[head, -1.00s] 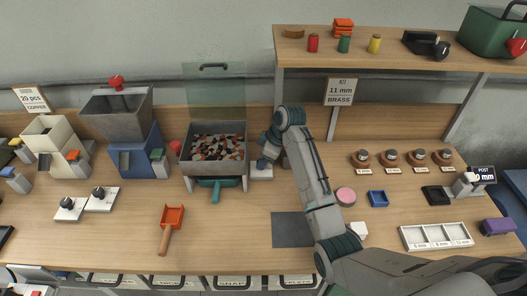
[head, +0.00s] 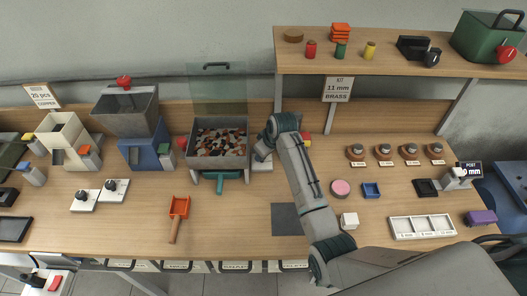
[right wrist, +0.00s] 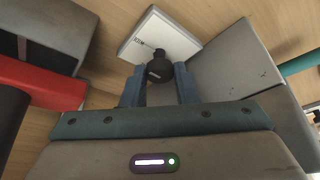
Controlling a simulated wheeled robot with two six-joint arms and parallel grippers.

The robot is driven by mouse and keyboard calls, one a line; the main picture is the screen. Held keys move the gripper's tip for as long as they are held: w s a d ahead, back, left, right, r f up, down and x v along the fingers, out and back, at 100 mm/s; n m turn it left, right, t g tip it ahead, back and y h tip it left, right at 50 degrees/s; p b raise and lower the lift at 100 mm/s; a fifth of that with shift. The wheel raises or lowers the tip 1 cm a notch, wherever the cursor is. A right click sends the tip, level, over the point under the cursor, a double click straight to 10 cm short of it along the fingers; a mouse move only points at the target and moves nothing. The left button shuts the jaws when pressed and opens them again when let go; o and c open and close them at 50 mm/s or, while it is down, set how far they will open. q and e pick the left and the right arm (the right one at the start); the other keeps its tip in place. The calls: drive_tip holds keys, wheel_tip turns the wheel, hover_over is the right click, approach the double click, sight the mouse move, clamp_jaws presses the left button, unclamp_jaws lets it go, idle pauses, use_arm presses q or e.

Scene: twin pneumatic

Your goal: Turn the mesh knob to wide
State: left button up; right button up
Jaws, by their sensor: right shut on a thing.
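The mesh knob (right wrist: 160,66) is a dark round knob on a small white plate (right wrist: 142,36) with faint markings too small to read. My right gripper (right wrist: 160,76) has its two blue fingers on either side of the knob and is shut on it. In the head view my right gripper (head: 262,153) is at the right side of the bin of mixed pieces (head: 219,160); the white plate (head: 262,167) shows under it, and the knob is hidden. My left gripper is not in view.
Left of the bin stand a blue hopper (head: 147,152) and two white plates with dark knobs (head: 86,199). A red and yellow thing (head: 306,138) is just right of my right wrist. The middle front of the table is largely clear.

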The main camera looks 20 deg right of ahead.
drive_tip(key=o, duration=1)
drive_tip(key=shift+b+v, duration=1.35)
drive_tip(key=shift+v, duration=4.1)
